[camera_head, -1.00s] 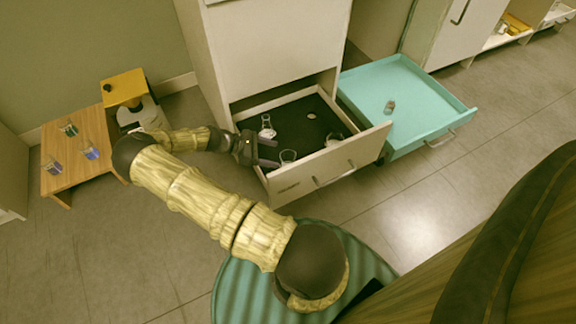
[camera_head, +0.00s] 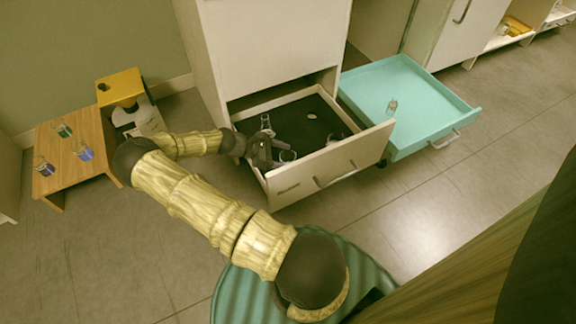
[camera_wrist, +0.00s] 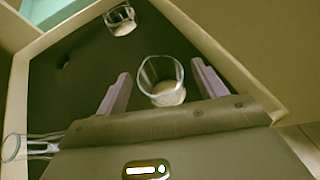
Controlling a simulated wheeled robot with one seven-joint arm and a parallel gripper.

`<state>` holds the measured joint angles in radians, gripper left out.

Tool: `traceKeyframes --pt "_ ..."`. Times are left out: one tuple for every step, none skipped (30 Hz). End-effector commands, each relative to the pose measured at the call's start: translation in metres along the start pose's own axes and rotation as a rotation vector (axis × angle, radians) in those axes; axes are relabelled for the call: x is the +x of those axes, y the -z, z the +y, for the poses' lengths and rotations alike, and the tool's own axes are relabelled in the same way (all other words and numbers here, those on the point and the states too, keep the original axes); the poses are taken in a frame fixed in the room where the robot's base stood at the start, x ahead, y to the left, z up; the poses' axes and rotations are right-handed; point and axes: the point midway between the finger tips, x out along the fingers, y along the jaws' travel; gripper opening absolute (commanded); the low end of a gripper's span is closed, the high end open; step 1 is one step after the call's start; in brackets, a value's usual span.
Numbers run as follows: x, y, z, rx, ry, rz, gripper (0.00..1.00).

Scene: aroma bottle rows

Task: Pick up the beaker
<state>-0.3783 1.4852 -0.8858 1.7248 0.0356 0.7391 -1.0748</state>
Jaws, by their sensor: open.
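A clear glass beaker (camera_wrist: 161,82) with pale contents stands in the open white drawer. In the wrist view it lies between the two purple fingers of my gripper (camera_wrist: 160,92), which are apart.
The drawer (camera_head: 300,182) also holds a flask (camera_head: 266,124) and another glass vessel (camera_wrist: 120,20). A turquoise drawer (camera_head: 415,72) with a small glass item (camera_head: 392,106) is open at right. A wooden table (camera_head: 68,175) with several beakers stands at left.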

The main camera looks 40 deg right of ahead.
Motion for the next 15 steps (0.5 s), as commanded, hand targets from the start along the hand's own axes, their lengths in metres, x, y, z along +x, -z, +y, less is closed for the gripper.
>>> traceKeyframes --pt "-0.0003 -0.0007 0.0001 0.0 0.0 0.0 0.7" --pt "-0.0003 -0.0007 0.0001 0.0 0.0 0.0 0.7" --pt "-0.0003 -0.0008 0.0001 0.001 0.0 0.0 0.7" --pt "-0.0003 -0.0007 0.0001 0.001 0.0 0.0 0.7" --pt "-0.0003 -0.0007 0.0001 0.001 0.0 0.0 0.7" --pt "-0.0003 -0.0007 0.0001 0.001 0.0 0.0 0.7" --pt "-0.0003 -0.0007 0.0001 0.001 0.0 0.0 0.7" --pt "-0.0003 -0.0007 0.0001 0.001 0.0 0.0 0.7" --pt "-0.0004 -0.0007 0.0001 0.001 0.0 0.0 0.7" --pt "-0.0004 -0.0007 0.0001 0.001 0.0 0.0 0.7" --pt "-0.0004 -0.0006 0.0001 0.001 0.0 0.0 0.7" --pt "-0.0004 -0.0006 0.0001 0.001 0.0 0.0 0.7" --pt "-0.0004 -0.0006 0.0001 0.001 0.0 0.0 0.68" --pt "-0.0004 -0.0006 0.0001 0.001 0.0 0.0 0.62" --pt "-0.0004 -0.0006 0.0001 0.001 0.0 0.0 0.54"
